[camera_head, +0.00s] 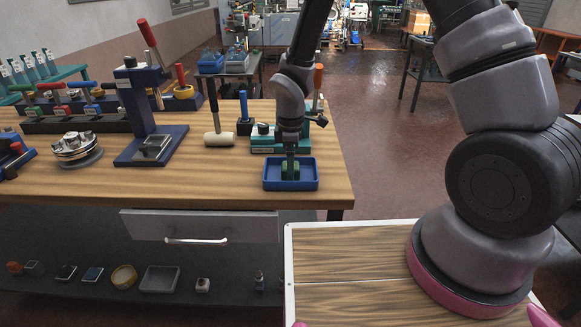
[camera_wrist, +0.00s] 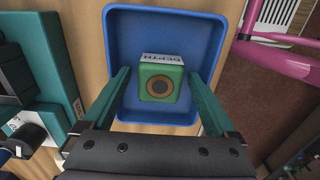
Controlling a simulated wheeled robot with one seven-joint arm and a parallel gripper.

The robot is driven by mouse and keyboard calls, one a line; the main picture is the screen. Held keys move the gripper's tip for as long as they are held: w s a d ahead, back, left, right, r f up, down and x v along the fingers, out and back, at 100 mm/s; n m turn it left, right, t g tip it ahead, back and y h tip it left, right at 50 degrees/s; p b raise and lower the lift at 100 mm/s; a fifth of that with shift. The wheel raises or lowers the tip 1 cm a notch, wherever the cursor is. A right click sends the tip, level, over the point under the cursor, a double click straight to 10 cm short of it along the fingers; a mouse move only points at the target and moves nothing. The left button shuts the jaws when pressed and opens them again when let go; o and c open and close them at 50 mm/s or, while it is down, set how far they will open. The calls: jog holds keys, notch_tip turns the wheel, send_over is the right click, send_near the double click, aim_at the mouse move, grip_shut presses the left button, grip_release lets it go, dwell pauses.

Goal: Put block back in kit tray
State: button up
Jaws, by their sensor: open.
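A green block (camera_wrist: 160,84) with a round dark ring on top and a white label marked "DEPTH" sits inside a blue tray (camera_wrist: 122,27). The blue tray (camera_head: 273,186) stands near the right front edge of the workbench. My gripper (camera_wrist: 160,88) is open above the tray, with its green fingers on either side of the block and a gap to each. In the head view my gripper (camera_head: 290,168) reaches down over the tray and mostly hides the block. A teal tray or base (camera_head: 262,147) is just behind the blue tray; my arm partly hides it.
A blue press (camera_head: 150,146) and a round metal fixture (camera_head: 76,148) are further left. The bench's front middle is clear.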

jog(key=d+r+m+t, duration=0.1)
jog(key=d+r+m, duration=0.15)
jog(key=r, duration=0.75)
jog(key=d+r+m, duration=0.2)
jog(key=d+r, duration=0.1)
jog(key=r, duration=0.7)
jog(key=s+d+r+m+t+y, duration=0.1)
jog(key=s+d+r+m+t, duration=0.2)
jog(key=s+d+r+m, duration=0.3)
jog(key=s+d+r+m+t+y, duration=0.1)
jog(key=s+d+r+m+t, duration=0.2)
jog(key=s+d+r+m, duration=0.3)
jog(key=d+r+m, duration=0.5)
jog(key=r, duration=0.1)
jog(key=shift+s+d+r, duration=0.15)
jog(key=shift+r, duration=0.1)
